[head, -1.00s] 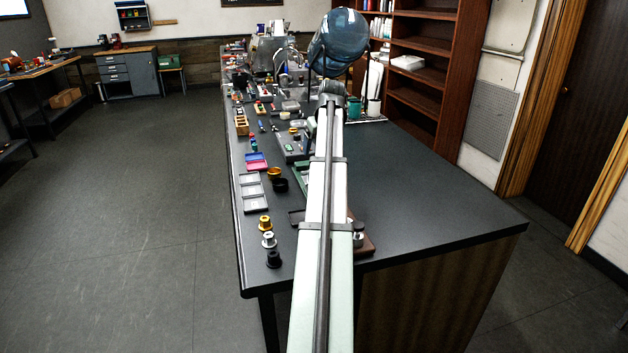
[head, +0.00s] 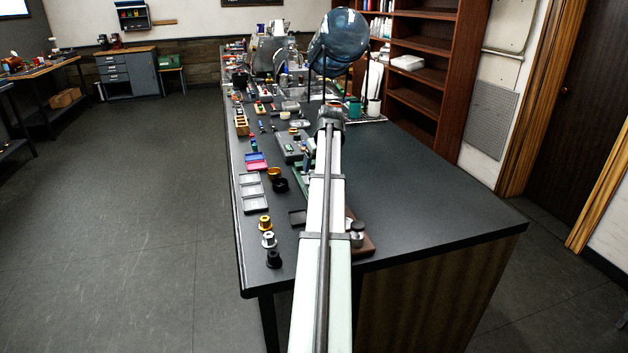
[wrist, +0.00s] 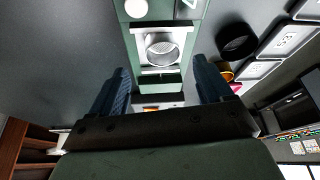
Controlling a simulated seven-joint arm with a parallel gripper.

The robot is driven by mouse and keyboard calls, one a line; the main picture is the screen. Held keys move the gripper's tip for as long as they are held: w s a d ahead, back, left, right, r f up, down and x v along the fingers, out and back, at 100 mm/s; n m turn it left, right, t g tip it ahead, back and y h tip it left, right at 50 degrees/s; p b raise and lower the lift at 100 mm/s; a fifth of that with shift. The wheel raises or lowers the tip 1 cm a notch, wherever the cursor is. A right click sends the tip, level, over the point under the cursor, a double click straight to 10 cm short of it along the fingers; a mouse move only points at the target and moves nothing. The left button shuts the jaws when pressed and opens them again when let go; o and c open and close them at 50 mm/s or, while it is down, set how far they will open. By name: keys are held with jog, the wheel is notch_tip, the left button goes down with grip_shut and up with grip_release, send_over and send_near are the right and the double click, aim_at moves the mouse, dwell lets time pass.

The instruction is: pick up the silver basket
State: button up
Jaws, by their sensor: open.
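The silver basket (wrist: 163,51) shows in the wrist view as a round, pale metal cup. It sits in a white bracket on a green fixture (wrist: 124,20). My gripper (wrist: 163,78) is open, its two blue fingers apart and nothing between them. The basket appears just beyond the fingertips, roughly centred between them; I cannot tell the height gap. In the head view my arm covers the basket and the gripper; only a small edge of the green fixture (head: 301,172) shows.
A black ring (wrist: 237,41) and a gold ring (wrist: 225,73) lie right of the fixture in the wrist view. In the head view, grey trays (head: 250,190) and gold, silver and black stepped pieces (head: 268,240) line the bench's left side. The bench's right (head: 430,190) is clear.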

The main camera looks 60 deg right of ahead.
jog(key=shift+x, duration=2.4)
jog(key=shift+a, duration=0.2)
jog(key=shift+c, duration=0.2)
jog(key=c, duration=1.2)
